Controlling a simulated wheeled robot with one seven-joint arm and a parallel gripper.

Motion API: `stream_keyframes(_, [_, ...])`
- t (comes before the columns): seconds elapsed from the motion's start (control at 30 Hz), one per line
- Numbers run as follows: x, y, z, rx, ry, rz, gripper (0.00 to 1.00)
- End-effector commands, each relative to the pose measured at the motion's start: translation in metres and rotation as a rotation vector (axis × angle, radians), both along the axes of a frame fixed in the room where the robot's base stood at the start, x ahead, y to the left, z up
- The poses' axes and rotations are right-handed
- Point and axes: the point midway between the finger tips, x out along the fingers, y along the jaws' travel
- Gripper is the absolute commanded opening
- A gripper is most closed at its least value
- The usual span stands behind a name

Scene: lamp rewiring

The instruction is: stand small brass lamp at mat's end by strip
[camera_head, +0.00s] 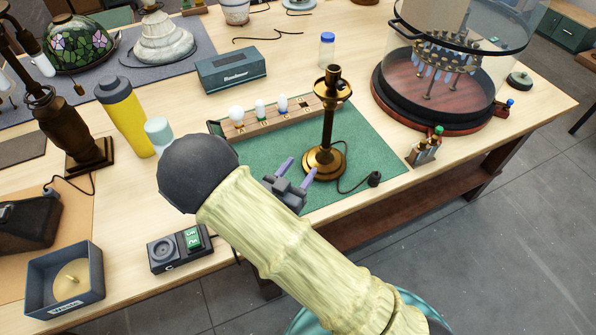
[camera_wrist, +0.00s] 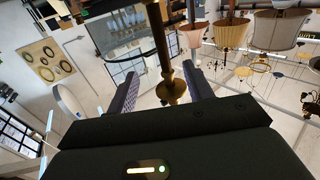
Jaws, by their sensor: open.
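The small brass lamp (camera_head: 327,120) stands upright on the green mat (camera_head: 375,140), in front of the right part of the wooden strip (camera_head: 240,128) with several bulbs. Its cord runs right to a dark plug (camera_head: 375,179) near the mat's front edge. My gripper (camera_head: 297,169) is open at the mat's front, just left of the lamp's round base, fingers pointing towards the lamp. In the wrist view the lamp's stem (camera_wrist: 160,45) shows in line with the gap between the fingers of my gripper (camera_wrist: 163,82). I cannot tell whether it is within their reach.
A glass-domed display (camera_head: 440,70) stands right of the mat, with a small brass fitting (camera_head: 424,148) in front. A yellow bottle (camera_head: 124,115) and a pale cup (camera_head: 158,132) stand left. A blue-grey box (camera_head: 231,70) and a small jar (camera_head: 327,50) are behind the strip.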

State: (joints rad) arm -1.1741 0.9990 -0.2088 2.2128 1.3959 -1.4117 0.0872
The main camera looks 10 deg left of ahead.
Motion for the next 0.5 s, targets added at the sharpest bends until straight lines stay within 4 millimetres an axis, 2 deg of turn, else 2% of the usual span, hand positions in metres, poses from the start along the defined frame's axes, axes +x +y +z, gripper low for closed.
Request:
stream_keyframes(0.27, [0.011,-0.004,0.001,0.001,0.002,-0.002,0.51])
stream_keyframes(0.5, [0.043,-0.016,0.002,0.001,0.003,-0.003,0.51])
